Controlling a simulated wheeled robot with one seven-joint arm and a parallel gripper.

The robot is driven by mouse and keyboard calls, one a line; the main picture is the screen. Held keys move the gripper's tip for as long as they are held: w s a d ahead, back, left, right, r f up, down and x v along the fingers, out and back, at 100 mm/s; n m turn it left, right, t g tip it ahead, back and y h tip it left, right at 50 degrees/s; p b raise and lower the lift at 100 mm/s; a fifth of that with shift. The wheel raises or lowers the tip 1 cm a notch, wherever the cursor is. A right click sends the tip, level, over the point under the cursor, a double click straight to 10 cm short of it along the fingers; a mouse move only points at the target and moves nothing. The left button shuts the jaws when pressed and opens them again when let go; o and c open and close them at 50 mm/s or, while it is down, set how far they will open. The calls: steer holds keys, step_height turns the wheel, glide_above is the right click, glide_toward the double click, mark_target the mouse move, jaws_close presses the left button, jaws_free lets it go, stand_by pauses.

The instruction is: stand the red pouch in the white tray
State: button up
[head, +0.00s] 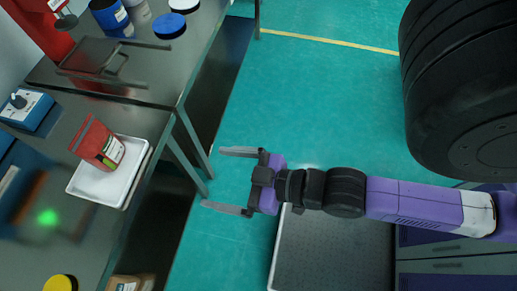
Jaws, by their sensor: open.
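The red pouch (98,146) stands in the white tray (121,195) on the metal bench at the left of the head view. It has a dark, green and white label low on its front and leans slightly in the picture. Bare tray floor shows in front of it. My gripper (225,180) is open and empty, its two grey fingers pointing left toward the bench. It hangs over the floor, to the right of the bench edge and well apart from the pouch and tray.
A black metal frame (103,62) stands on the bench behind the tray. A blue jar (112,18) and a blue lid (169,26) are beyond it. A socket box (27,109) is at far left, a yellow lid (60,284) at bottom left.

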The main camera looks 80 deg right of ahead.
steer(key=v, duration=0.8)
steer(key=shift+s+a+r, duration=0.3)
steer(key=shift+a+r, duration=0.05)
steer(key=shift+r, duration=0.2)
stand_by(1.6)
